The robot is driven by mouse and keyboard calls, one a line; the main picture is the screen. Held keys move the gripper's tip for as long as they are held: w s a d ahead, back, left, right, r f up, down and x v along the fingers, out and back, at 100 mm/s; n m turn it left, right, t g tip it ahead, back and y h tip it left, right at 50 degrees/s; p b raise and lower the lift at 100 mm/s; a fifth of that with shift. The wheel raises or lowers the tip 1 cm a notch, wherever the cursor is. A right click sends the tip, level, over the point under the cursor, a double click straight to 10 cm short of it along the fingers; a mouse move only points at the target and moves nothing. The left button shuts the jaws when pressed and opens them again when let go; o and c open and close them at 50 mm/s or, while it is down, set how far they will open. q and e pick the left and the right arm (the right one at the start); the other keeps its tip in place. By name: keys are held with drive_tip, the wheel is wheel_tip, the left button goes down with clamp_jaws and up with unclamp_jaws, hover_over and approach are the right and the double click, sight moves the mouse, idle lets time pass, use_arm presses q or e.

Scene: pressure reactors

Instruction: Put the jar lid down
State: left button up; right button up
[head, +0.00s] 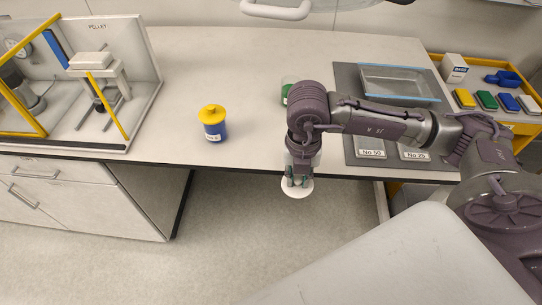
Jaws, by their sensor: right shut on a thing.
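My right gripper (298,182) points down in front of the table's front edge, over the floor. It is shut on a white round disc, the jar lid (297,193), which shows below the fingertips. A blue jar (214,131) with a yellow top (212,113) stands upright on the table, left of the gripper. A container with some green (286,90) stands behind my right arm, which hides most of it. My left gripper is out of view.
The table (250,60) is clear around the blue jar. A pellet station (100,75) stands at the left. At the right are a dark mat (346,78) with a clear tray (400,83) and number plates, and a yellow-edged shelf (520,127) with several coloured items.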

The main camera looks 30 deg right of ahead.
drive_tip(key=shift+s+a, duration=0.3)
drive_tip(key=shift+a, duration=0.1)
drive_tip(key=shift+w, duration=0.3)
drive_tip(key=w+d+p, duration=0.1)
drive_tip(key=w+d, duration=0.2)
drive_tip(key=w, duration=0.2)
drive_tip(key=w+d+p, duration=0.1)
drive_tip(key=w+d, duration=0.2)
drive_tip(key=w, duration=0.1)
drive_tip(key=w+d+p, duration=0.2)
drive_tip(key=w, duration=0.3)
drive_tip(key=shift+w+d+f, duration=0.1)
drive_tip(key=shift+w+d, duration=0.25)
drive_tip(key=shift+d, duration=0.05)
drive_tip(key=shift+w+d+f, duration=0.1)
wheel_tip(320, 180, down, 3)
drive_tip(key=shift+p, duration=0.85)
drive_tip(key=shift+f, duration=0.2)
drive_tip(key=shift+f, duration=0.1)
